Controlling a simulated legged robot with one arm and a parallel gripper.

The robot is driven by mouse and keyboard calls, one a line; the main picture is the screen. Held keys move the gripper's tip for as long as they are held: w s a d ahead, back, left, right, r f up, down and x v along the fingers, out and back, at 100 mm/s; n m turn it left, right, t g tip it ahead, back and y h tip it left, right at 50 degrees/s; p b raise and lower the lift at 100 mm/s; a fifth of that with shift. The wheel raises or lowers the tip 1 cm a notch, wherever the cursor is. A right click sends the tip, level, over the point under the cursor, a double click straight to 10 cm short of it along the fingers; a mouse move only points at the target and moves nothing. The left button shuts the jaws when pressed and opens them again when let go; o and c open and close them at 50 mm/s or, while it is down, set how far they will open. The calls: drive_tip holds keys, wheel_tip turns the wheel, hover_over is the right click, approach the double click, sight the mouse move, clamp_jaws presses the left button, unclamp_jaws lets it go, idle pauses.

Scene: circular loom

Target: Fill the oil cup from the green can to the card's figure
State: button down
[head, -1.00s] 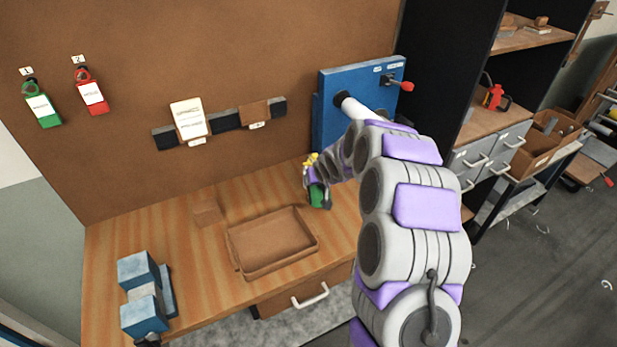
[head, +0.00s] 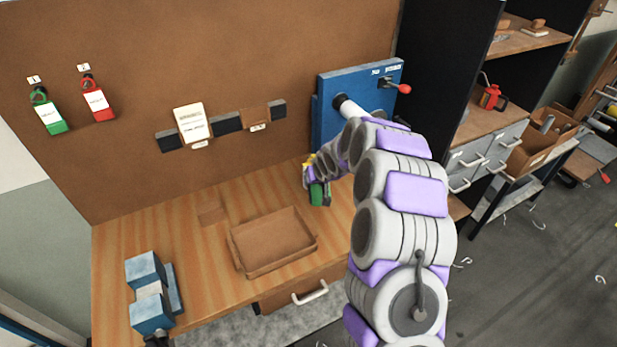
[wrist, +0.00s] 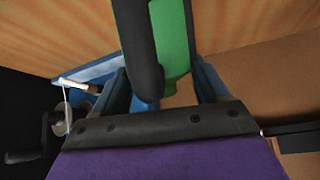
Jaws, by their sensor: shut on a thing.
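My gripper (head: 312,172) is shut on the green can (head: 317,194), held over the right part of the bench in front of the blue machine. In the wrist view the can's green body (wrist: 176,45) and dark handle (wrist: 142,50) are between my gripper's fingers (wrist: 162,92). The can's spout and level are not clear. A white card (head: 192,122) stands on the backboard's dark rail; its writing is too small to read. The blue machine (head: 335,85) has a red-knobbed lever (head: 404,88). I cannot make out the oil cup; my arm covers part of the machine.
An empty brown tray (head: 236,256) and a small brown block (head: 211,212) lie on the bench (head: 120,240). A blue-and-grey vise-like fixture (head: 148,290) stands front left. Green (head: 48,115) and red (head: 97,102) tags hang on the backboard. A red can (head: 492,97) stands on the right shelf.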

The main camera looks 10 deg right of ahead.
drive_tip(key=shift+w+a+r+g+p, duration=0.15)
drive_tip(key=shift+r+p, duration=0.15)
drive_tip(key=shift+p, duration=0.95)
drive_tip(key=shift+w+r+g+p, duration=0.15)
drive_tip(key=shift+r+p, duration=0.1)
drive_tip(key=shift+p, duration=0.95)
drive_tip(key=shift+r+p, duration=0.15)
drive_tip(key=shift+p, duration=1.1)
drive_tip(key=shift+f+b, duration=0.2)
drive_tip(key=shift+b, duration=0.1)
drive_tip(key=b, duration=0.1)
drive_tip(key=f+b, duration=0.1)
drive_tip(key=shift+s+f+b, duration=0.2)
drive_tip(key=shift+s+b, duration=0.05)
drive_tip(key=shift+b, duration=0.1)
drive_tip(key=t+b, duration=0.1)
drive_tip(key=b, duration=0.2)
drive_tip(key=f+b, duration=0.1)
drive_tip(key=b, duration=0.3)
drive_tip(key=shift+s+f+t, duration=0.2)
drive_tip(key=shift+f+t, duration=0.05)
drive_tip(key=shift+t, duration=0.15)
drive_tip(key=shift+b, duration=1.25)
drive_tip(key=shift+s+t, duration=0.1)
drive_tip(key=shift+t, duration=0.2)
